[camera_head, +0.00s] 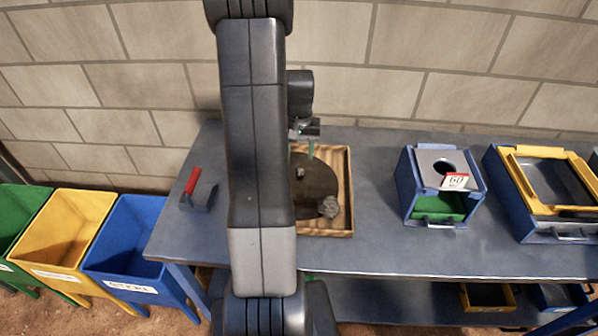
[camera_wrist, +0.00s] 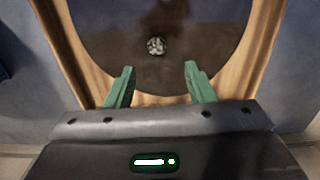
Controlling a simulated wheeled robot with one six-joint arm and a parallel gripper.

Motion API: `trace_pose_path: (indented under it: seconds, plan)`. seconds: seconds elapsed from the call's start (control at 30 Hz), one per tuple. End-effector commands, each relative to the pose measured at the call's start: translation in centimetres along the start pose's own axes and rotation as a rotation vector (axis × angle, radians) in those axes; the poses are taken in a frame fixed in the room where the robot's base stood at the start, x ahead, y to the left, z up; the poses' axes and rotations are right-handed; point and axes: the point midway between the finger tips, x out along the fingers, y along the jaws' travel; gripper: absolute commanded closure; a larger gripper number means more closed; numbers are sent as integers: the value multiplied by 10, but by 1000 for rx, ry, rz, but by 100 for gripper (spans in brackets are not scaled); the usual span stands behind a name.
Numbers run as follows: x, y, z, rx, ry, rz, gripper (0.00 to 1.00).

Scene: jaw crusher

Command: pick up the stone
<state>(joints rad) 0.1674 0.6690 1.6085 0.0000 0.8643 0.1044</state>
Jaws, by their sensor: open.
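A small pale grey stone (camera_wrist: 156,46) lies on a dark round surface (camera_wrist: 120,75) in the wrist view, ahead of my fingertips and roughly centred between them. My gripper (camera_wrist: 160,84) has green fingers spread apart with nothing between them. In the head view my gripper (camera_head: 310,151) hangs over the back of a wooden tray (camera_head: 345,190) holding the dark round surface (camera_head: 316,182). A small light spot (camera_head: 300,172) there looks like the same stone. A larger rough grey lump (camera_head: 328,206) sits near the tray's front right corner. My arm hides the tray's left part.
The tray stands on a grey workbench (camera_head: 390,252) against a block wall. A blue box marked 60 (camera_head: 404,193) and a yellow-framed blue box (camera_head: 505,190) stand right. Yellow (camera_head: 62,237) and blue (camera_head: 130,247) bins stand beside the bench.

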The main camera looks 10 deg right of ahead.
Motion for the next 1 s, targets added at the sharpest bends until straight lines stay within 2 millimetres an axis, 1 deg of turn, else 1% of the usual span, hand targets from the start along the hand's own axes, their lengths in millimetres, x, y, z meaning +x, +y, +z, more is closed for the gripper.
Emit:
trace_pose_path:
  seconds: [0.1,0.27,0.5,0.6,0.73,0.93,1.0]
  plan:
    - [10,0,1,1,-1,0,51]
    - [19,1,1,1,-2,0,51]
    - [50,4,2,1,-3,0,51]
    - [59,4,2,1,-2,0,51]
    - [64,4,2,1,0,0,51]
    - [65,4,2,1,0,0,51]
    - [64,4,2,1,0,0,65]
